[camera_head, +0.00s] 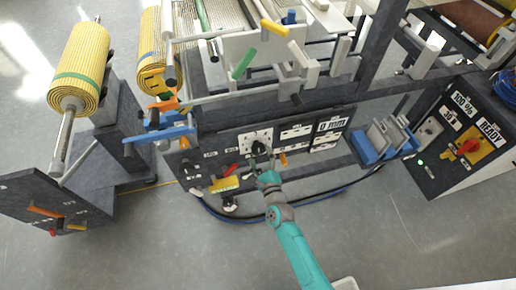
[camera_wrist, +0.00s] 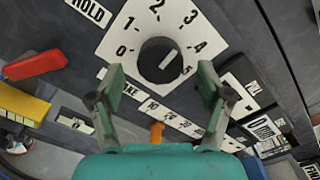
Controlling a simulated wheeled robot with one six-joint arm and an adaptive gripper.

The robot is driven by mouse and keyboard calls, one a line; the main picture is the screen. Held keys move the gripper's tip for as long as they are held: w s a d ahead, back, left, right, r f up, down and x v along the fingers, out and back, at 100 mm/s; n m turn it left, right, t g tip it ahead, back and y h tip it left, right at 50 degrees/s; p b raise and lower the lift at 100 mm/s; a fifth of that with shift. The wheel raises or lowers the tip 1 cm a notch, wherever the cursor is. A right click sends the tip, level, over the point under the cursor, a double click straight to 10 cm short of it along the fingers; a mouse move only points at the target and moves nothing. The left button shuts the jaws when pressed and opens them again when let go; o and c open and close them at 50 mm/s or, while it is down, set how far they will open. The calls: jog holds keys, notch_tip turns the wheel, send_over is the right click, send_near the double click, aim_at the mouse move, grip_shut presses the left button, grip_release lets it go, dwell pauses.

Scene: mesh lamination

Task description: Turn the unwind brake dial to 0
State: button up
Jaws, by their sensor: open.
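The brake dial is a round black knob (camera_wrist: 160,60) on a white scale plate (camera_wrist: 117,42) marked 0 to 5, with part of a "BRAKE" label below it. A short white line on the knob slants toward the upper right, roughly between 3 and 4; the 0 is at the left. My gripper (camera_wrist: 161,78) is open, one green finger on each side of the knob's lower part. I cannot tell whether the fingers touch it. In the head view my gripper (camera_head: 262,172) is at the front panel, just below the dial plate (camera_head: 255,139).
A red lever (camera_wrist: 35,65) and a yellow handle (camera_wrist: 20,103) lie left of the gripper. An orange lever (camera_wrist: 156,132) sits just below the dial. Blue brackets (camera_head: 372,147) stick out to the right, and a yellow roll (camera_head: 80,68) is at the left. The floor in front is mostly clear.

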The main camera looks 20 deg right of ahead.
aim_at(259, 152)
jog(key=shift+w+d, duration=0.1)
jog(key=shift+w, duration=1.85)
jog(key=c, duration=1.2)
